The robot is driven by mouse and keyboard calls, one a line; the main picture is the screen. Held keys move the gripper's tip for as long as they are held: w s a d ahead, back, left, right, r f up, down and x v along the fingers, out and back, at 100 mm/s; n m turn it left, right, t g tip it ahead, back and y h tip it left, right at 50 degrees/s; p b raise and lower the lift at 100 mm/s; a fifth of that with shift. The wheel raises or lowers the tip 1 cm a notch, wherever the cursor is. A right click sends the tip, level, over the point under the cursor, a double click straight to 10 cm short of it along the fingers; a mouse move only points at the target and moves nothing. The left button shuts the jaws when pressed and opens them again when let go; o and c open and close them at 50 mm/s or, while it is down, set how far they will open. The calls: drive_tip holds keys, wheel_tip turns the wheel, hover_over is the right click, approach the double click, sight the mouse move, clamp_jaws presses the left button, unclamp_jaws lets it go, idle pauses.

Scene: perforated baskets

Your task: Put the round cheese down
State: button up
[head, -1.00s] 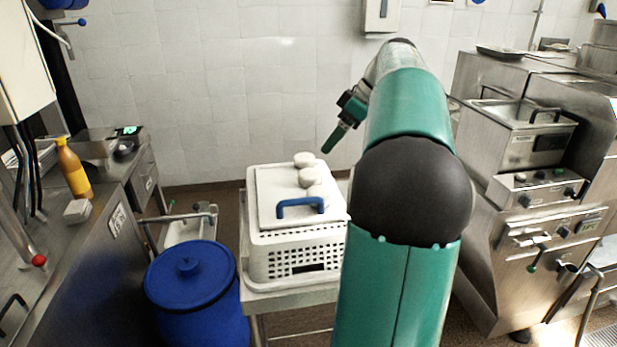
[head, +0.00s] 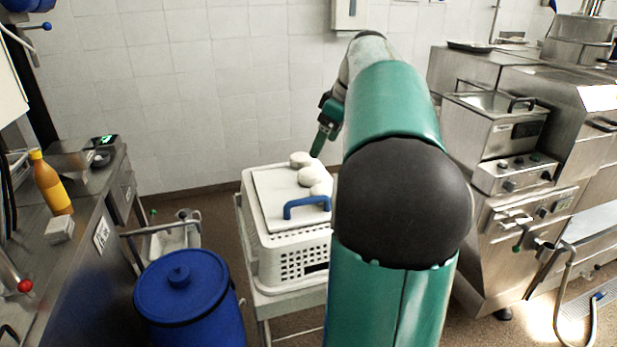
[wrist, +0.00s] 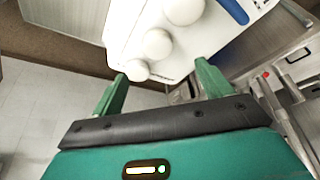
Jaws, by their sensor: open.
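Three white round cheeses stand in a row on the flat white lid (head: 268,200) of a perforated basket: a back one (head: 301,159), a middle one (head: 310,176) and a front one (head: 321,188) partly hidden by my arm. My gripper (head: 318,153) is just right of the back cheese, its fingers pointing down. In the wrist view my gripper (wrist: 162,70) is open and empty. The back cheese (wrist: 137,70) shows between the fingertips, nearer the left one, with the middle cheese (wrist: 157,43) and front cheese (wrist: 184,10) beyond. I cannot tell whether the fingers touch any cheese.
The lid has a blue handle (head: 306,206). The white perforated basket (head: 285,268) stands on a metal trolley. A blue lidded barrel (head: 185,290) is left of it. A steel counter (head: 75,245) with an orange bottle (head: 50,183) is at left; steel fryers (head: 500,130) are at right.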

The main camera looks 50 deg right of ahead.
hover_over(311, 171)
drive_tip(key=s, duration=0.3)
wheel_tip(311, 171, down, 5)
drive_tip(key=shift+w+d+r, duration=0.15)
drive_tip(key=shift+r, duration=0.05)
drive_tip(key=x, duration=0.5)
drive_tip(key=shift+w+f, duration=0.1)
drive_tip(key=shift+w, duration=0.15)
drive_tip(key=c, duration=1.2)
